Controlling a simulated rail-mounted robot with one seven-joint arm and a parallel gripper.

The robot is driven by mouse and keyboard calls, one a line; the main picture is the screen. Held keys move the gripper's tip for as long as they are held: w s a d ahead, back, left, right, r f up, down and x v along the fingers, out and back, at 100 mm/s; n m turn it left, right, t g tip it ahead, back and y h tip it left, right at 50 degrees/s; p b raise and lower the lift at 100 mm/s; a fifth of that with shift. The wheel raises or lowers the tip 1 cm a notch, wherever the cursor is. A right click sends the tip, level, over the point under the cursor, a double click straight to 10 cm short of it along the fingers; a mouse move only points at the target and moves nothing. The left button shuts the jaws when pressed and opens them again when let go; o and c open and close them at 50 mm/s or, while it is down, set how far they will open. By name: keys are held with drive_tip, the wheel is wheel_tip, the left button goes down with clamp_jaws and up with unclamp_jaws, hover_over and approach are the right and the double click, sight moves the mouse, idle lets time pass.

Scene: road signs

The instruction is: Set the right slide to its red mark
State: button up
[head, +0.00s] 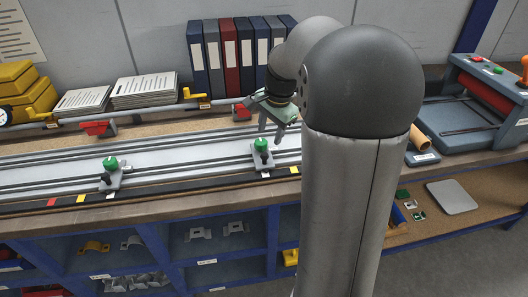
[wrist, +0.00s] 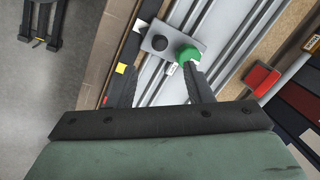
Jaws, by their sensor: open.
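The right slide is a grey plate (head: 262,160) with a green knob (head: 261,144) and a black knob on the rail track. In the wrist view the plate (wrist: 174,33) shows its green knob (wrist: 188,55) and black knob (wrist: 159,42). The slide sits left of a yellow mark (head: 293,169) on the front strip. The red mark (wrist: 104,101) shows in the wrist view beyond the yellow one (wrist: 121,68); my arm hides it in the head view. My gripper (wrist: 165,82) is open, its fingers apart above the track, beside the slide, holding nothing.
A left slide (head: 110,178) with a green knob stands on the same track, with its own red (head: 51,202) and yellow marks to its left. Behind runs a pipe with yellow levers (head: 197,98) and red blocks (head: 95,128). Binders (head: 231,55) stand at the back.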

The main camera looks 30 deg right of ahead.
sight(265, 153)
drive_tip(key=f, duration=0.3)
drive_tip(key=w+f, duration=0.1)
drive_tip(key=f, duration=0.5)
drive_tip(key=shift+w+a+f, duration=0.35)
drive_tip(key=shift+w+f, duration=0.05)
drive_tip(key=shift+c, duration=0.3)
clamp_jaws()
